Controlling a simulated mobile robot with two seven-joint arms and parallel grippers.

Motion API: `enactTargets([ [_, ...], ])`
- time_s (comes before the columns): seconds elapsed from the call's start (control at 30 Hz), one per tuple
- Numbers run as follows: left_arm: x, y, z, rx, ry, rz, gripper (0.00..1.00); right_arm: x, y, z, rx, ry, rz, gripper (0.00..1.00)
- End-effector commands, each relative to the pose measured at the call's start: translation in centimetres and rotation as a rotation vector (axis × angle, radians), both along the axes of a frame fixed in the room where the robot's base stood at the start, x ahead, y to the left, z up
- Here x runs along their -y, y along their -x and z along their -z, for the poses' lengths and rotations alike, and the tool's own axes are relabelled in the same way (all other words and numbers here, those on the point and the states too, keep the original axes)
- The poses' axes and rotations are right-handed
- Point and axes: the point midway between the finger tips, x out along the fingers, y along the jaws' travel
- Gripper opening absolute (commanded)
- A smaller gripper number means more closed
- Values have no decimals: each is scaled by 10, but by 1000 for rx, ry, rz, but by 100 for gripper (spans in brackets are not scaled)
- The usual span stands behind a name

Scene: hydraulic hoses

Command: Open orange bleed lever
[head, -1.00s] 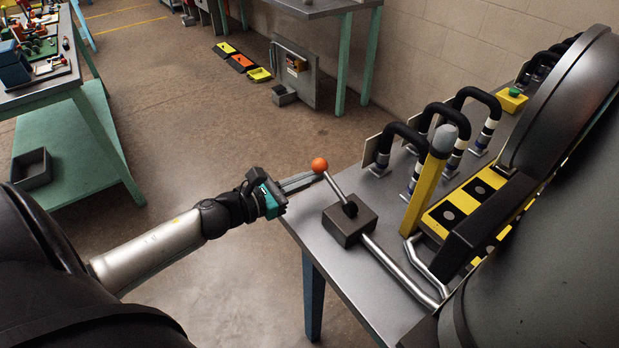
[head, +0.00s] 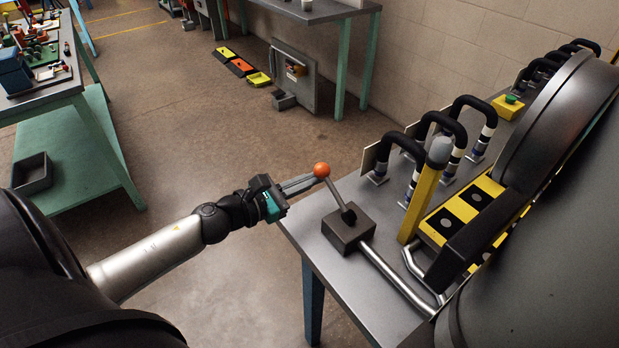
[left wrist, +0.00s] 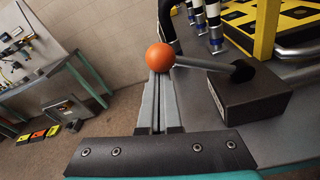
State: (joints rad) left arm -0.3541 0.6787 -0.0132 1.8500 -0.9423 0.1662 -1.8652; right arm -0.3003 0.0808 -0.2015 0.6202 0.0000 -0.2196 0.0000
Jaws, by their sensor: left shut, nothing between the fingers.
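The bleed lever is a grey metal rod (head: 334,193) with an orange ball knob (head: 321,170) at its end. It rises from a dark box (head: 348,229) near the table's edge and leans up to the left. In the left wrist view the orange knob (left wrist: 160,57) sits at the fingertips, with the rod running right to the box (left wrist: 249,95). My left gripper (head: 312,180) is shut and empty, its fingertips at or touching the knob; exact contact is hard to tell. My right gripper is not in view.
The grey table (head: 377,311) holds the box. A metal pipe (head: 398,280) runs from the box, near a yellow post (head: 424,200) and yellow-black block (head: 462,212). Several black hoses (head: 470,105) stand behind.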

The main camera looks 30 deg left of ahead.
Motion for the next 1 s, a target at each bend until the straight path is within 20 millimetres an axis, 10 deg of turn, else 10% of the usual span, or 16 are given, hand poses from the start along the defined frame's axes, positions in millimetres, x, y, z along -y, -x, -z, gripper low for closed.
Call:
enactTargets([
  [0.57, -16, -19, 42, 0, 0, -1, 0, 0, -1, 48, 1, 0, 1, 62],
  [1.0, -35, 38, 30, -3, 2, -2, 0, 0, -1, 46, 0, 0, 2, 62],
])
